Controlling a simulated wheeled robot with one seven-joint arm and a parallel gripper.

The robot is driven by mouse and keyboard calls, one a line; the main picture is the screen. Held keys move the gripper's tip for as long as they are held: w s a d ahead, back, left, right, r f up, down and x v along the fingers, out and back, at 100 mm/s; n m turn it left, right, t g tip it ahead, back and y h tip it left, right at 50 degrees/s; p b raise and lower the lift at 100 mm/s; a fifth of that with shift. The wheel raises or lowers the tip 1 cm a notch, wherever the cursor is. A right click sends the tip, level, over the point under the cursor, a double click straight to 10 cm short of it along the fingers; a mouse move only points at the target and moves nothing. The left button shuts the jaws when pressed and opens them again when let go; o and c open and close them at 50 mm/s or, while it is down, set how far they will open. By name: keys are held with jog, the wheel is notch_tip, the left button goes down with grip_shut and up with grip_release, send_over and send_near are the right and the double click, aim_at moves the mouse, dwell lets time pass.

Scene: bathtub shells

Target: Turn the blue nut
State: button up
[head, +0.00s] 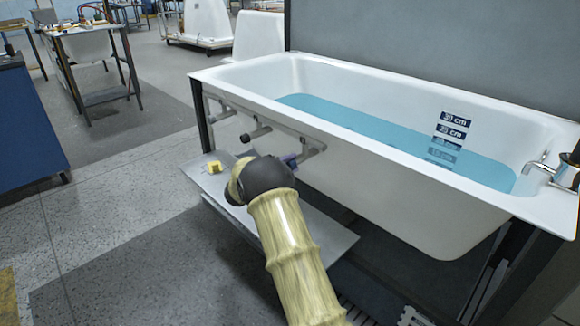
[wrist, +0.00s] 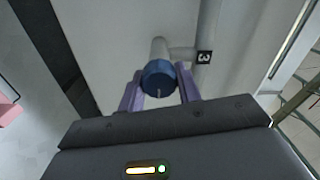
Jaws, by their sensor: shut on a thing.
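The blue nut (wrist: 159,78) sits on the end of a grey pipe stub in the wrist view, with a light mark on its face. My gripper (wrist: 160,90) has its two purple fingers on either side of the nut, shut on it. In the head view my gripper (head: 290,161) is at the pipe (head: 316,150) under the near rim of the white bathtub (head: 400,190). My arm mostly hides the gripper there, and the nut cannot be made out.
The tub holds blue water (head: 390,132). A second pipe stub with a dark end (head: 246,138) is to the left of my gripper. A grey shelf (head: 330,238) below carries a yellow block (head: 214,167). Open floor (head: 110,220) lies to the left.

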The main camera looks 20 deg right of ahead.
jog(key=shift+a+f, duration=0.1)
jog(key=shift+a, duration=0.05)
jog(key=o, duration=1)
jog(key=shift+c, duration=0.2)
jog(key=p+v, duration=0.4)
jog(key=v, duration=1.3)
jog(key=shift+a+p, duration=0.15)
jog(key=shift+p, duration=0.25)
